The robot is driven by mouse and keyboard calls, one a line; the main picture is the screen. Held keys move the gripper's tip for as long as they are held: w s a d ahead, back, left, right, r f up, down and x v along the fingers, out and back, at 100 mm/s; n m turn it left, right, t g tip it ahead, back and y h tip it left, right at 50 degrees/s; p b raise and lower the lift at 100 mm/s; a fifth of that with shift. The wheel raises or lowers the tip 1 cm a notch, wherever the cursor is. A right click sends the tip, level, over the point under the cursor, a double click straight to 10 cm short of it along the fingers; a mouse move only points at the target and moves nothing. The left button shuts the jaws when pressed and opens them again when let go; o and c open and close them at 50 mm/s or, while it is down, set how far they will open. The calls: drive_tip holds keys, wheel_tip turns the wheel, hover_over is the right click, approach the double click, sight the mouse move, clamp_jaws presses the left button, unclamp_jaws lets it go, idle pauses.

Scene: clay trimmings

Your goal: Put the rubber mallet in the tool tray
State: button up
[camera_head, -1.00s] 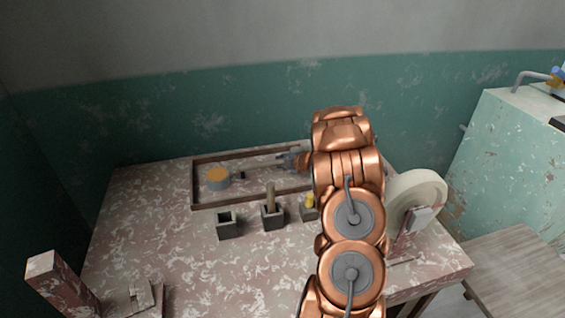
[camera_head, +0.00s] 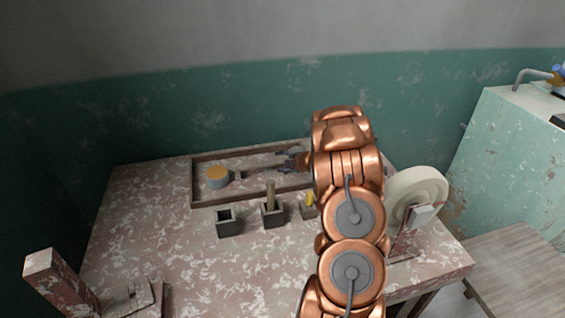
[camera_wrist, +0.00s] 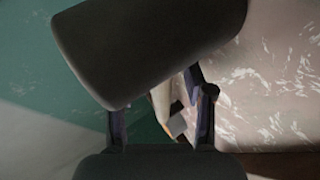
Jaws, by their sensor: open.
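The tool tray (camera_head: 193,188) is a shallow wooden-rimmed frame at the back of the table in the head view. My gripper (camera_head: 287,162) is over its right part, fingers pointing left and spread apart. A brown handle with a dark end, apparently the rubber mallet (camera_head: 262,168), lies left of the fingertips, over the tray floor. In the wrist view a big dark cylinder (camera_wrist: 150,50), which looks like the mallet head, fills the top close to the camera. My open fingers (camera_wrist: 162,120) stand below it. My arm hides the tray's right end; contact is unclear.
A grey cylinder with an orange top (camera_head: 217,177) stands in the tray's left part. Square dark holders, one empty (camera_head: 227,222) and one with a wooden stick (camera_head: 272,213), stand before the tray. A pale wheel (camera_head: 418,190) is at right. The table's front middle is clear.

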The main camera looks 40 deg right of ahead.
drive_tip(key=v, duration=1.2)
idle(0.3)
